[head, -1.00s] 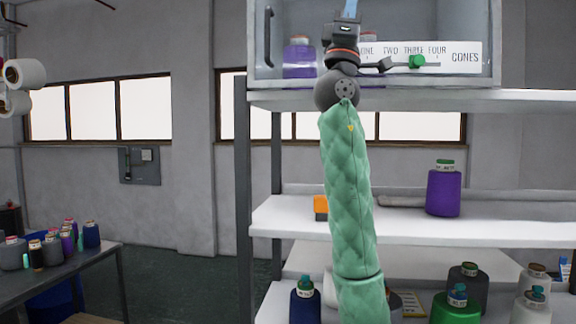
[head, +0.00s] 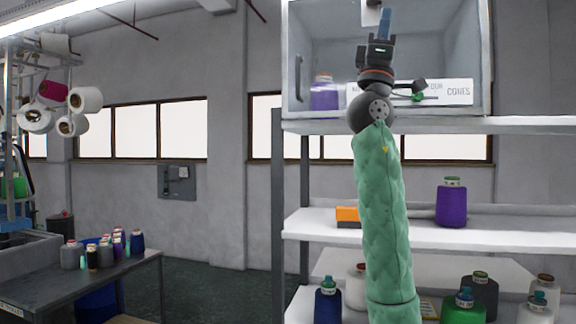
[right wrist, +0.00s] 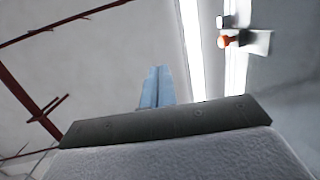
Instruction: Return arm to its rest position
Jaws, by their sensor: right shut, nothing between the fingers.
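My right arm, in a green quilted sleeve, rises from the bottom of the head view in front of the shelf. My right gripper (head: 384,24) points upward in front of the open cabinet at the top of the shelf, with its blue fingers together and nothing held. In the right wrist view the closed blue fingers (right wrist: 157,88) point up against a grey ceiling or wall and a bright strip. My left gripper is in neither view.
The cabinet holds a purple cone (head: 325,97) and a white label board (head: 459,92). A purple cone (head: 451,204) and an orange box (head: 347,214) stand on the middle shelf (head: 420,232). A dark table (head: 70,285) with several cones stands at left. Floor between is clear.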

